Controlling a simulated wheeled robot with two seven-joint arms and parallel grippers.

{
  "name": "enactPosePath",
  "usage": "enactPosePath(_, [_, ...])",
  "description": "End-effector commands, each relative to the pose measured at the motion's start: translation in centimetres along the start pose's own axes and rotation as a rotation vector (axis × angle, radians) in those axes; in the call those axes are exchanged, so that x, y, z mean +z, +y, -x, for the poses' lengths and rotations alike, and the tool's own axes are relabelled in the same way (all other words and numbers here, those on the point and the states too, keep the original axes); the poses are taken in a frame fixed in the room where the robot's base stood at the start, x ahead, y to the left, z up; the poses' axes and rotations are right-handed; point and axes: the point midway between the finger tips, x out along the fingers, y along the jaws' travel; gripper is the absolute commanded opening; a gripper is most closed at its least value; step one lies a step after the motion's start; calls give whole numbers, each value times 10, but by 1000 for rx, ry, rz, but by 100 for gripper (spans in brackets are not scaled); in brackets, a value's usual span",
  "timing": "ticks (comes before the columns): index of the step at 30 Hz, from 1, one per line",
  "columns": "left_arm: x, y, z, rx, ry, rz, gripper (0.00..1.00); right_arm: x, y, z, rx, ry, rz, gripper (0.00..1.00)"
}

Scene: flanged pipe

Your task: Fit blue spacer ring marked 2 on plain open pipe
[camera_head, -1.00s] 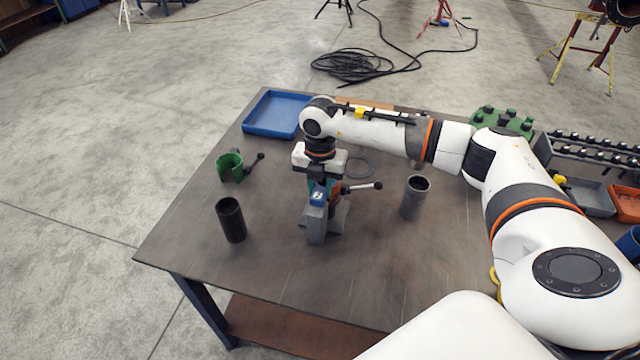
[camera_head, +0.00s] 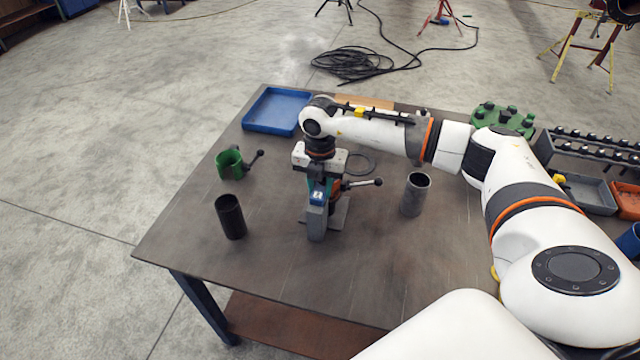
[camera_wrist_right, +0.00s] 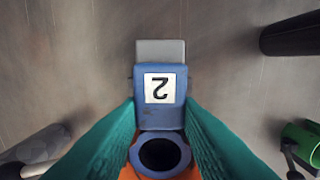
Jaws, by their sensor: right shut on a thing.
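The blue spacer ring (camera_head: 317,196) has a block with a white label reading 2, which shows upside down in the right wrist view (camera_wrist_right: 160,112). Its round part with a dark hole (camera_wrist_right: 160,157) is at the bottom there. My right gripper (camera_head: 320,186) points down with its green fingers (camera_wrist_right: 160,135) shut on the ring's block from both sides. A grey block (camera_head: 316,222) lies directly beyond the blue block; I cannot tell if they touch. A black open pipe (camera_head: 230,217) stands upright to the left, a grey open pipe (camera_head: 414,194) to the right. My left gripper is out of view.
A green collar with a black lever (camera_head: 229,164) stands at the left, a blue tray (camera_head: 276,111) behind. A ball-ended lever (camera_head: 364,183) sticks out right of the grey block. A thin black ring (camera_head: 360,165) lies behind it. The table's front (camera_head: 290,285) is clear.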

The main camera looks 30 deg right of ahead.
Motion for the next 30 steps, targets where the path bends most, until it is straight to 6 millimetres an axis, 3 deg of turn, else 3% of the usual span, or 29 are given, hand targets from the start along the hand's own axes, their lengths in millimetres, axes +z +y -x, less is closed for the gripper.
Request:
enactPosePath(11, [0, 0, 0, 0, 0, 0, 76, 0, 0, 0, -1, 0, 0, 5])
enactPosePath(12, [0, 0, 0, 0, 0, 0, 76, 0, 0, 0, -1, 0, 0, 37])
enactPosePath(16, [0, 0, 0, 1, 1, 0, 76, 0, 0, 0, -1, 0, 0, 56])
enactPosePath(25, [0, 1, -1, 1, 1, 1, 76, 0, 0, 1, -1, 0, 0, 56])
enactPosePath(30, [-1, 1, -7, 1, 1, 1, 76, -1, -1, 20, -4, 2, 1, 56])
